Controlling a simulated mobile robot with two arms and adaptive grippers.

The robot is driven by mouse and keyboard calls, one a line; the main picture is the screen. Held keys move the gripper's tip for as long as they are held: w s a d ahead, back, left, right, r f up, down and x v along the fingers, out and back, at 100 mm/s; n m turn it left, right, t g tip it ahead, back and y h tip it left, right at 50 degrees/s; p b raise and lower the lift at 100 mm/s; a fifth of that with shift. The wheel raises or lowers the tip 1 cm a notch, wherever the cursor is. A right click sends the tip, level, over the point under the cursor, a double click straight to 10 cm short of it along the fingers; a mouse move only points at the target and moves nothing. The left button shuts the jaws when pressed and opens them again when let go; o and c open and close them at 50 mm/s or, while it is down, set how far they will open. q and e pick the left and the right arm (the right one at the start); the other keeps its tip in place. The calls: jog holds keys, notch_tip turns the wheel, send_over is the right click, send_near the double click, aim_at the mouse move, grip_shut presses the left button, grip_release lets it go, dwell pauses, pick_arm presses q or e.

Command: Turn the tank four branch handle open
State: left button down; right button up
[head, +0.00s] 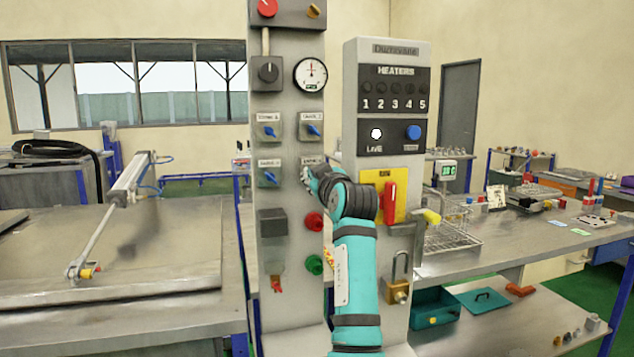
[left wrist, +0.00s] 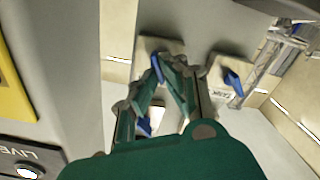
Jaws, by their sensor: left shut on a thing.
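A tall grey panel (head: 285,215) carries a two-by-two group of blue branch handles on pale plates. The upper left handle (head: 268,131), upper right handle (head: 314,131) and lower left handle (head: 270,178) show. My left gripper (head: 308,178) is at the lower right position and hides the handle there; only the top of its plate (head: 311,160) shows. In the left wrist view, the fingertips (left wrist: 167,68) are shut on a blue handle (left wrist: 157,68). Another blue handle (left wrist: 232,80) is to the right. The labels are too small to read surely.
A heater cabinet (head: 392,55) with a red rotary handle (head: 389,203) on a yellow plate stands close right of my arm. Red (head: 313,221) and green (head: 314,264) knobs sit just below the gripper. A gauge (head: 311,74) is above. Benches stand on both sides.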

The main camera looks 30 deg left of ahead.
pick_arm(q)
jog(key=n, duration=0.3)
jog(key=shift+f+b, duration=0.15)
jog(key=shift+b, duration=0.25)
dwell(0.3)
jog(key=c, duration=1.5)
grip_release()
jog(key=shift+w+a, duration=0.1)
